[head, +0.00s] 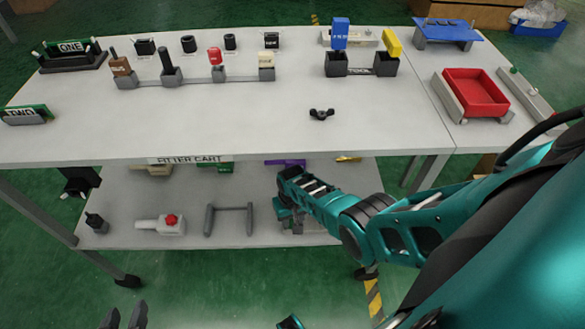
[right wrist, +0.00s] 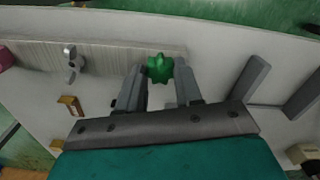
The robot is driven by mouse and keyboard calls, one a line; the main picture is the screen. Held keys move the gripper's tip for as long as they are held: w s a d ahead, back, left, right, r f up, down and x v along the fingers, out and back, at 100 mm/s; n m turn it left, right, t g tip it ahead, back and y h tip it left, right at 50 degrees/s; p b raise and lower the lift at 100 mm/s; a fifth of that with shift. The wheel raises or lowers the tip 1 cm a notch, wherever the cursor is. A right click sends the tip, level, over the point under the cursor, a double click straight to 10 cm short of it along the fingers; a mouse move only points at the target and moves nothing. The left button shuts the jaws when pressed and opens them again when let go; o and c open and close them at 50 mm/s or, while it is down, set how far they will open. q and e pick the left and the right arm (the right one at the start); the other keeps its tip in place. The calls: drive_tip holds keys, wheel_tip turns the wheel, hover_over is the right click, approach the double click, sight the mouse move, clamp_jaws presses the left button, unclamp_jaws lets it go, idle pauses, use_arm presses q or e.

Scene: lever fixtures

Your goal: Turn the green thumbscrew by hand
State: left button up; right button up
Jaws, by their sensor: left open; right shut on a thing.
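The green thumbscrew (right wrist: 160,68) is a lobed knob and shows in the right wrist view, on a long pale plate or bar. My right gripper (right wrist: 160,74) has one finger on each side of it and is shut on it. In the head view my right arm reaches over the lower shelf of the cart (head: 262,207), and its own hand hides the thumbscrew there. My left gripper (head: 123,317) is at the bottom edge of the head view, open and empty, in front of the cart and away from the fixtures.
In the right wrist view a silver wing-shaped knob (right wrist: 72,63) and grey bars (right wrist: 250,78) flank the thumbscrew. On the lower shelf stand a grey handle frame (head: 230,220) and a white unit with a red knob (head: 160,225). A dark wing knob (head: 321,114) is on the top.

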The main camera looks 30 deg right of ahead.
drive_tip(key=m, duration=0.6)
drive_tip(key=shift+p, duration=0.3)
drive_tip(key=shift+m, duration=0.6)
drive_tip(key=o, duration=1)
drive_tip(key=shift+o, duration=0.2)
